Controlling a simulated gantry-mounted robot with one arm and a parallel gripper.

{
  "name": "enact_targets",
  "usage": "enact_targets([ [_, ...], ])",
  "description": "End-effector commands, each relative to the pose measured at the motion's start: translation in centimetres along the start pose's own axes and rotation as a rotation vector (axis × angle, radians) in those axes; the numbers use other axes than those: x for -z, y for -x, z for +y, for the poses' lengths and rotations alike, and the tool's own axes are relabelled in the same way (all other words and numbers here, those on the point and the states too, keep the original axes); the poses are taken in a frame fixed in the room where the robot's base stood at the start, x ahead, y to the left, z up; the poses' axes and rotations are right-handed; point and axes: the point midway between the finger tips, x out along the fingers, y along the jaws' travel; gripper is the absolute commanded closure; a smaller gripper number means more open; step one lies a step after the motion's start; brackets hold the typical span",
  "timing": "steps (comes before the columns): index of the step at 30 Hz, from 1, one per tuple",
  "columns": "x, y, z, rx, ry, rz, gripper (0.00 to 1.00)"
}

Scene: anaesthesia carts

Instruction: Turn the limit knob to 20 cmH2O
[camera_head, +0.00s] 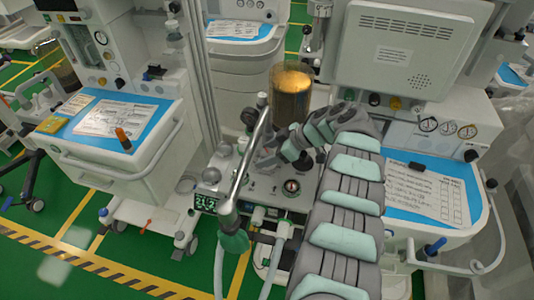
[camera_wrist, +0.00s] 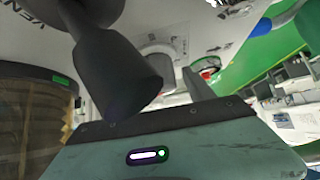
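A dark tapered lever (camera_wrist: 120,75) on a round base is in front. No setting can be read.
The amber cylinder (camera_head: 291,92) stands just behind my gripper. A slanted metal tube (camera_head: 250,150) with a green fitting (camera_head: 233,240) passes close on the left. Other carts stand either side.

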Motion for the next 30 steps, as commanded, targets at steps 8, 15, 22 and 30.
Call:
enact_targets([
  [8, 0.0, 0.1, 0.0, 0.0, 0.0, 0.0, 0.37],
  [15, 0.2, 2.4, 0.1, -0.002, -0.002, 0.001, 0.37],
  [22, 0.2, 6.9, 0.1, -0.002, -0.001, 0.001, 0.37],
  [30, 0.1, 10.7, 0.1, -0.002, 0.001, 0.0, 0.37],
])
